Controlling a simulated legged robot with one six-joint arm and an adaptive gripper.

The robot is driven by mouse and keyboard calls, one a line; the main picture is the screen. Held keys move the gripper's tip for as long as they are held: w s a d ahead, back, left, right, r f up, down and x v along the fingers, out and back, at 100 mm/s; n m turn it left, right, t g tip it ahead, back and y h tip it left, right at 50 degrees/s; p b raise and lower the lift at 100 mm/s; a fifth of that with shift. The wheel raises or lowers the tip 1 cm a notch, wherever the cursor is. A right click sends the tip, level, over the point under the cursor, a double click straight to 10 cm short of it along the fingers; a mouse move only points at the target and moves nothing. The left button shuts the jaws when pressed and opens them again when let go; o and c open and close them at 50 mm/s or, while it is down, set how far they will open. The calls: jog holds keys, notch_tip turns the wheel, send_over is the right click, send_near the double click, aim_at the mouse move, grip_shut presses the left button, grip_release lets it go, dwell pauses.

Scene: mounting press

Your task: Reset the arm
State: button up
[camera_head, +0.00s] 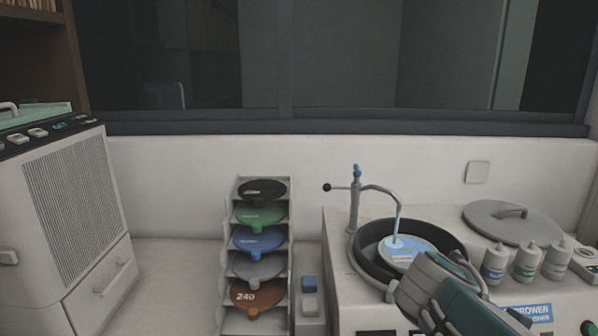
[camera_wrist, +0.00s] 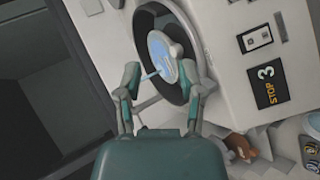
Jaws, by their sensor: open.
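My gripper (camera_head: 415,275) is at the lower right of the head view, in front of the polishing machine's round bowl (camera_head: 362,262). In the wrist view my gripper (camera_wrist: 160,72) has its two fingers apart, with nothing held between them. Beyond the fingers, the wrist view shows a pale blue disc (camera_wrist: 163,47) in the dark bowl (camera_wrist: 196,60). In the head view, the disc (camera_head: 408,250) lies in the bowl under a curved tap (camera_head: 385,190), partly hidden behind my gripper.
A rack (camera_head: 284,215) of coloured discs stands left of the machine. A grey lid (camera_head: 505,225) and several bottles (camera_head: 525,262) sit on the machine's right side. A white cabinet-like unit (camera_head: 50,225) stands at far left. Some counter left of the rack is clear.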

jog(key=s+a+f+m+g+y, duration=0.1)
jog(key=s+a+f+m+y, duration=0.2)
jog(key=s, duration=0.4)
jog(key=s+a+f+m+g+y, duration=0.2)
jog(key=s+a+f+m+y, duration=0.2)
jog(key=s+a+f+m, duration=0.2)
jog(key=shift+s+a, duration=0.3)
jog(key=shift+s, duration=0.4)
jog(key=shift+f, duration=0.1)
